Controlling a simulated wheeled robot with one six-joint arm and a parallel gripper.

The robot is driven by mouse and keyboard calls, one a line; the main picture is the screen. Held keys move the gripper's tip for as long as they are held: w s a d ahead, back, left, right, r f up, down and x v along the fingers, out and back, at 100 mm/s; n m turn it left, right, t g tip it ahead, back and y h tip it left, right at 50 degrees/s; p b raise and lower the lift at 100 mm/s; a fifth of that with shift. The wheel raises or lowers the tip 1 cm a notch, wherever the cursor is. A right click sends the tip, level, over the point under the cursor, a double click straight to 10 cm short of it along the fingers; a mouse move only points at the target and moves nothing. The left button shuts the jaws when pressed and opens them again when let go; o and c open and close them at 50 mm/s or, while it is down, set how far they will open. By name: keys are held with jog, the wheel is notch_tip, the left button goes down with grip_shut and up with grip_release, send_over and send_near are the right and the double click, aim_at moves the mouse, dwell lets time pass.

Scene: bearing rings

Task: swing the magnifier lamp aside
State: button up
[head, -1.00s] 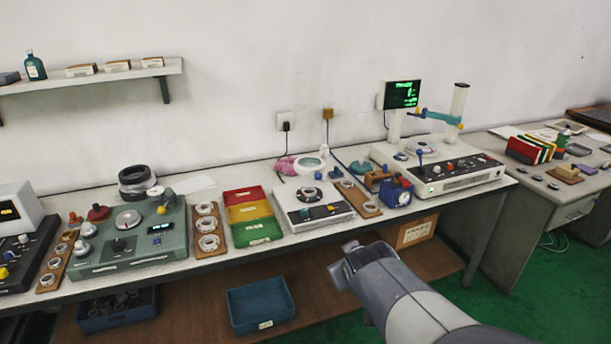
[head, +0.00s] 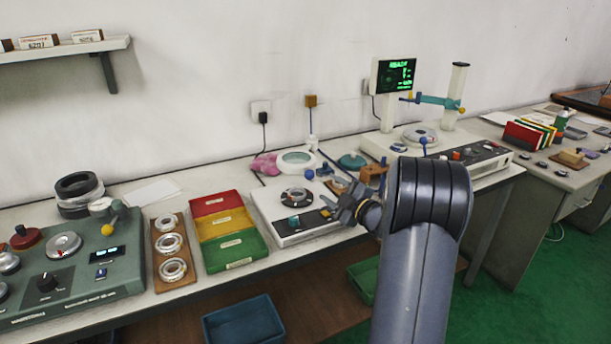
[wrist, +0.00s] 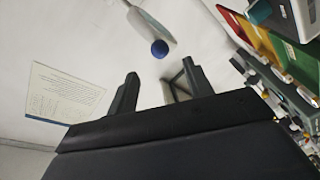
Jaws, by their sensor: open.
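The magnifier lamp (head: 297,161) has a white ring head with a pale lens, in the head view above the back of the bench, left of my gripper. A blue knob (head: 309,174) shows at its near edge. My gripper (head: 345,203) is open and empty, over the bench to the right of the knob and nearer the front, apart from the lamp. In the wrist view a blue ball (wrist: 160,48), seemingly the lamp's knob, lies beyond the open fingertips (wrist: 160,72).
A white instrument (head: 292,232) with a dial stands below the lamp. Red, yellow and green bins (head: 236,250) are to its left. A pink cloth (head: 264,164) lies left of the lamp. A green monitor (head: 393,76) and white console (head: 480,157) stand at the right.

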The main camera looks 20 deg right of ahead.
aim_at(313, 177)
jog(key=p+x, duration=0.1)
jog(key=x, duration=0.9)
jog(key=shift+w+a+r, duration=0.1)
jog(key=shift+a, duration=0.05)
grip_shut()
